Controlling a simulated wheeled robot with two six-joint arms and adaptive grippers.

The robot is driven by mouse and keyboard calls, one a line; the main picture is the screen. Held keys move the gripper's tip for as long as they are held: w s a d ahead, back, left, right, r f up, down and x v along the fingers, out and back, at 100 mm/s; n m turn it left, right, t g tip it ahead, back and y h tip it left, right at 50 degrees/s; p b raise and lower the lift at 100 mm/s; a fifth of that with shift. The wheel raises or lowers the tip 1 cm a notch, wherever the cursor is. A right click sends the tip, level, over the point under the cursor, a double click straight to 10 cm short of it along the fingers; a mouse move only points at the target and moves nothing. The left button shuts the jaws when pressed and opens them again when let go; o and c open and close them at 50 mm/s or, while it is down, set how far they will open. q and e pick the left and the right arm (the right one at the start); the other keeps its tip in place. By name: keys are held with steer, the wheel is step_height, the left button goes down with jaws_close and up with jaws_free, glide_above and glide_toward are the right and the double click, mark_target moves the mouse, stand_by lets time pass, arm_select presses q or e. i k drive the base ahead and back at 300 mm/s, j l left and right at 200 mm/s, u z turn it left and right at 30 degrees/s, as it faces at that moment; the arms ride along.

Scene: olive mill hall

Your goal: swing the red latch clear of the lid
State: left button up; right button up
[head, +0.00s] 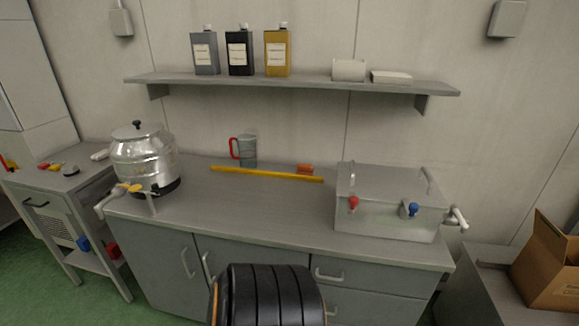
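A steel box (385,221) stands at the right end of the grey counter, its flat lid (390,184) down. The red latch (353,203) is at the left of the box's front face, near the lid's front edge. A blue latch (412,209) sits to its right on the same face. Both are too small to tell whether they overlap the lid's edge. Two bar handles stand on the lid, near its left and right sides. Neither of my grippers shows in the head view.
On the counter (245,205) are a steel drum (146,160), a red-handled grey mug (248,152), a long yellow rod (265,174) and an orange brush-like item (305,169). A shelf (300,83) with bottles hangs above. A white tap-like fitting (455,219) juts from the box's right side.

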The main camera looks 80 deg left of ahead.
mark_target(353, 200)
steer(key=u, duration=1.95)
